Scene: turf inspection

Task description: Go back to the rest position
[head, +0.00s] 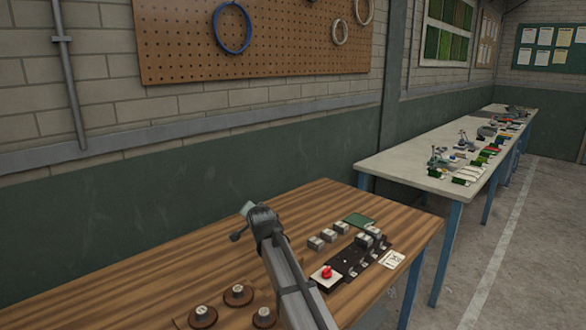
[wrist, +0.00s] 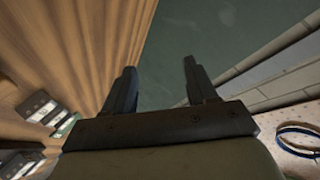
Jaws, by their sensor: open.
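My gripper (wrist: 160,85) shows in the wrist view with its two dark fingers spread apart and nothing between them. Beyond the fingers are the green lower wall and the wooden table top. In the head view my arm reaches up over the wooden table (head: 150,285), and its end is near the table's back edge. The gripper's fingers are hard to make out there.
On the table are several grey blocks (head: 316,243), a dark tray with a red knob (head: 326,271), a green pad (head: 359,220), a white card (head: 391,260) and round brown pieces (head: 238,294). The back-left table top is clear. A long white bench (head: 400,160) stands beyond.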

